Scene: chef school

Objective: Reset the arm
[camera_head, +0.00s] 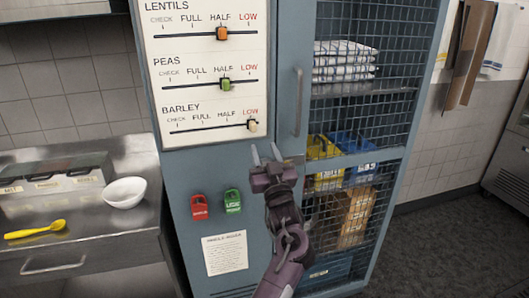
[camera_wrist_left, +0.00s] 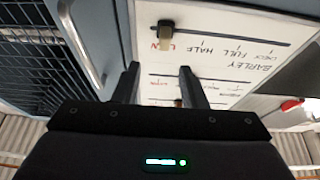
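My left gripper (camera_head: 265,153) is raised in front of the blue cabinet, just below the barley slider's cream knob (camera_head: 252,126). Its two fingers are apart with nothing between them. In the left wrist view the open fingers of the left gripper (camera_wrist_left: 159,70) point at the white slider board, which appears upside down. The cream knob (camera_wrist_left: 165,38) is beyond the fingertips there, and no contact is visible. The knob stands at LOW on the barley row. My right gripper is not in view.
The white slider board (camera_head: 190,130) also holds a green peas knob (camera_head: 225,84) and an orange lentils knob (camera_head: 222,33), both at HALF. A cabinet handle (camera_head: 297,102) is close by. A white bowl (camera_head: 125,192) stands on the left counter.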

